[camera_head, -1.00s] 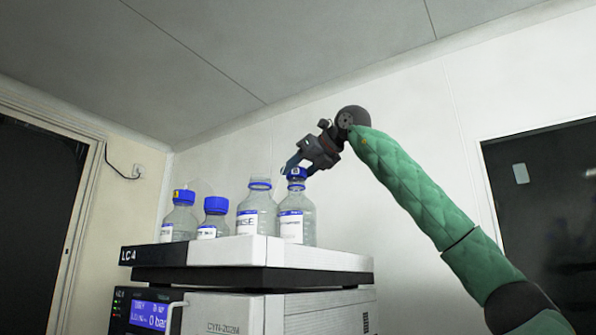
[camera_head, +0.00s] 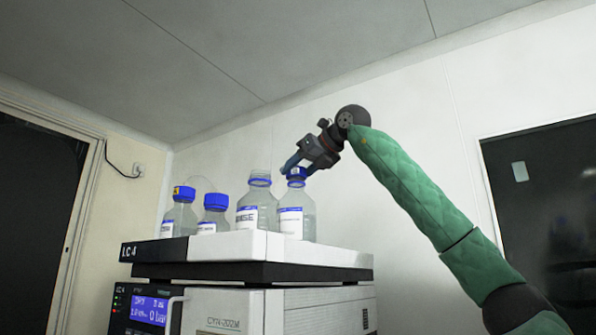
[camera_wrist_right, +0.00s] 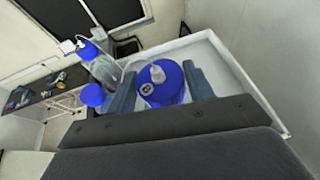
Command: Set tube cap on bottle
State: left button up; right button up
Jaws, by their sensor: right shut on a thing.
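My right gripper (camera_head: 292,165) is shut on a blue tube cap (camera_head: 297,173) at the top of the rightmost clear bottle (camera_head: 296,222). In the right wrist view the cap (camera_wrist_right: 165,78) sits between the two fingers, with small fittings on its top. The cap is at the bottle's neck; I cannot tell whether it is fully seated. The bottle stands upright with a white label. My left gripper is not in view.
The bottles stand on a white tray (camera_head: 330,252) atop an instrument stack. Left of the held cap are a bottle with an open-looking neck (camera_head: 259,195) and two blue-capped bottles (camera_head: 215,205) (camera_head: 182,212). Thin clear tubing shows near the leftmost one. Space above is free.

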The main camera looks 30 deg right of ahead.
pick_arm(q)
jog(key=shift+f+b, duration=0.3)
pick_arm(e)
jog(key=shift+f, duration=0.45)
dwell(0.5)
jog(key=o, duration=1)
jog(key=shift+o, duration=0.2)
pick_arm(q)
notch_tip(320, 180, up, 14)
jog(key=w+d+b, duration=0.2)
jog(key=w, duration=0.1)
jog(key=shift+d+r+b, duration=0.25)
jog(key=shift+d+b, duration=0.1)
pick_arm(e)
jog(key=v, duration=0.7)
jog(key=shift+s, duration=0.35)
jog(key=shift+d+r, duration=0.15)
